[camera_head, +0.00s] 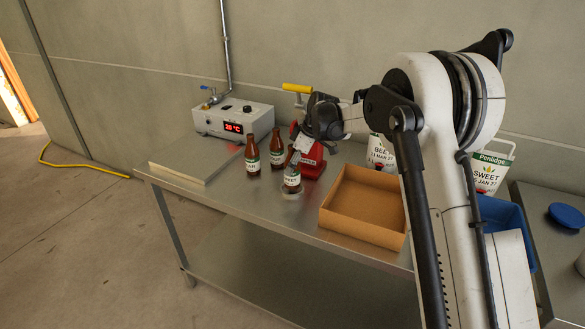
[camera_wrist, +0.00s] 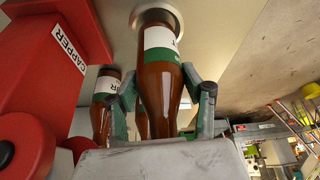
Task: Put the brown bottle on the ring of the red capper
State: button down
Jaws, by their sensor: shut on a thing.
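A brown bottle (camera_head: 291,177) with a white and green label is held upright by my gripper (camera_wrist: 167,92). In the wrist view the jaws are shut on this bottle (camera_wrist: 158,95) from both sides. Its base overlaps a pale round ring (camera_wrist: 179,18), also visible under the bottle in the head view (camera_head: 291,194); I cannot tell whether the base touches it. The red capper (camera_head: 313,162) stands right behind the bottle, with a yellow handle (camera_head: 297,88). It fills the left of the wrist view (camera_wrist: 55,65).
Two other brown bottles, one nearer (camera_head: 252,157) and one behind (camera_head: 276,148), stand to the left. A white box with a red display (camera_head: 232,120) is at the back left. An open cardboard tray (camera_head: 350,231) lies to the right.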

jog(key=shift+f, duration=0.75)
jog(key=shift+f, duration=0.1)
jog(key=shift+f, duration=0.15)
jog(key=c, duration=0.9)
grip_release()
jog(key=shift+c, duration=0.2)
